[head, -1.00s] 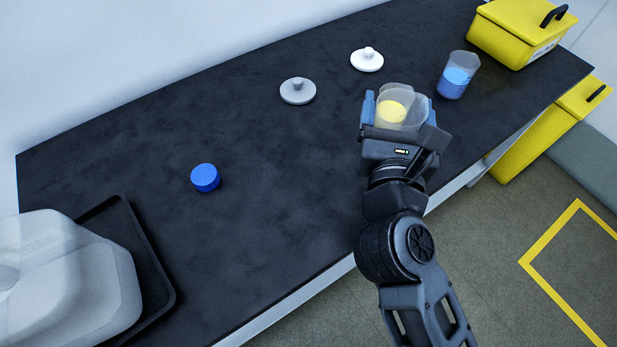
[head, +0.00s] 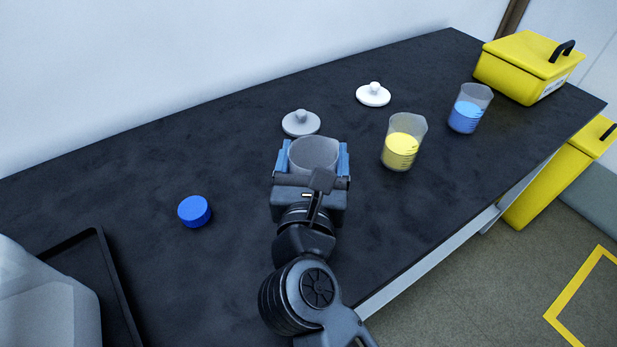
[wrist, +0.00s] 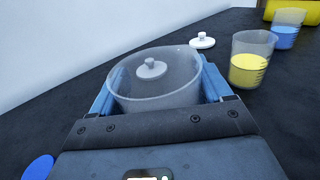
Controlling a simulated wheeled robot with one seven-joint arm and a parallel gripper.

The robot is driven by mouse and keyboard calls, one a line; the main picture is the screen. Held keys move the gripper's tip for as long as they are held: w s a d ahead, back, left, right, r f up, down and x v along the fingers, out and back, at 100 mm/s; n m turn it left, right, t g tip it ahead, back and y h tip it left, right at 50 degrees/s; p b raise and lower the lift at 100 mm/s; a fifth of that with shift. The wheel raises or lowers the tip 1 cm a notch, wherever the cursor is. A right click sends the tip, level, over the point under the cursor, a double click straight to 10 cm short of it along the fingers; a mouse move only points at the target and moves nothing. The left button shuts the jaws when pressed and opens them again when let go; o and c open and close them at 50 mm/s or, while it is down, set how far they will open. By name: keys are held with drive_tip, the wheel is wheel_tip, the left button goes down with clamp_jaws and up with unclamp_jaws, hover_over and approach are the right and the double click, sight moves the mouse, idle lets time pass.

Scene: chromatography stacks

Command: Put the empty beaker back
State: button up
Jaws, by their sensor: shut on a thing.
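My gripper (head: 312,162) is shut on a clear, empty beaker (head: 316,148), with a blue finger on each side of it. In the wrist view the empty beaker (wrist: 180,98) sits upright between the fingers, and the grey lid (wrist: 151,68) shows through its wall. The grey lid (head: 301,122) lies on the bench just behind the held beaker. I cannot tell whether the beaker's base touches the bench. A beaker of yellow liquid (head: 402,150) stands to the right of my gripper, apart from it. A beaker of blue liquid (head: 467,112) stands farther right.
A white lid (head: 373,95) lies behind the yellow beaker. A blue cap (head: 194,211) lies to the left on the dark bench (head: 200,140). A black tray (head: 112,275) with a pale container (head: 45,305) is at lower left. A yellow box (head: 525,65) stands at the far right.

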drive_tip(key=shift+w+a+f, duration=0.3)
drive_tip(key=shift+a+f, duration=0.1)
drive_tip(key=shift+a, duration=0.05)
drive_tip(key=shift+f+b, duration=0.6)
drive_tip(key=shift+f, duration=1.25)
drive_tip(key=shift+f, duration=0.15)
drive_tip(key=shift+f, duration=0.1)
drive_tip(key=o, duration=1.1)
drive_tip(key=shift+r, duration=0.2)
drive_tip(key=s, duration=1.2)
drive_tip(key=shift+a, duration=0.35)
